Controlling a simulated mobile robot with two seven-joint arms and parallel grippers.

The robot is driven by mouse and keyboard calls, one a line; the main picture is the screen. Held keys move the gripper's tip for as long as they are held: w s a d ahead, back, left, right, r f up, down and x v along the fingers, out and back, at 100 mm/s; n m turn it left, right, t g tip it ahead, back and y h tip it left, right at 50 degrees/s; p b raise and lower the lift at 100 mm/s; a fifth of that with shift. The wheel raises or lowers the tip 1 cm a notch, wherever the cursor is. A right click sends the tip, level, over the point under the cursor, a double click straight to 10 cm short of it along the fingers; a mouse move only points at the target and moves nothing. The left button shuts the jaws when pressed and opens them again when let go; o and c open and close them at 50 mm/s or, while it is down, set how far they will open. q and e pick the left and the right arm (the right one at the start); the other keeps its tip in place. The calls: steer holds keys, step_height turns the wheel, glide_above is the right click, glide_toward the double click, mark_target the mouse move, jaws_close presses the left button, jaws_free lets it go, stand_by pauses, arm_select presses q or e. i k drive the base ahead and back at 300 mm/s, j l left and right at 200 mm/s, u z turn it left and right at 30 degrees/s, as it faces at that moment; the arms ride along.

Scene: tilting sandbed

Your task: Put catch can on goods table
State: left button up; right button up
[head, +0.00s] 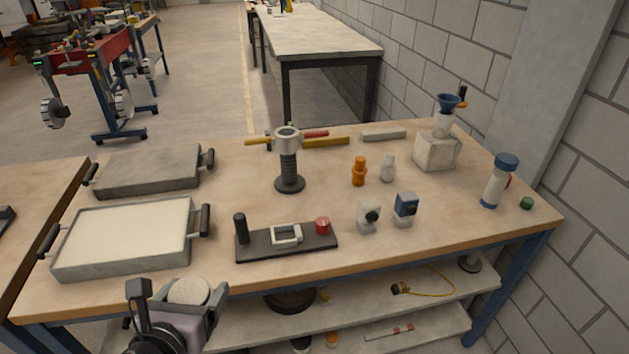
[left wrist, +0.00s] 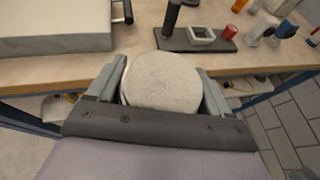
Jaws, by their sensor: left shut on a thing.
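My left gripper (head: 180,300) is at the bottom left of the head view, in front of the wooden bench's near edge. It is shut on a pale, round-topped thing, which I take to be the catch can (head: 190,290). In the left wrist view the can (left wrist: 165,80) sits between the two fingers, its pale top face showing and its lower part hidden by the gripper. A grey-topped table (head: 325,42) stands at the back by the wall; the frames do not show whether it or the wooden bench (head: 330,212) is the goods table. My right gripper is out of view.
On the bench are a tray of pale sand (head: 62,262), a grey lidded tray (head: 150,170), a black ring stand (head: 289,182), a black plate (head: 262,252) and several small bottles. A shelf (head: 370,300) runs below. Much of the grey table top is clear.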

mark_target(442, 207)
steer(key=i+l, duration=0.1)
steer(key=l, duration=0.35)
steer(key=i+l, duration=0.15)
steer(key=l, duration=0.3)
steer(key=i+l, duration=0.1)
steer(key=l, duration=0.35)
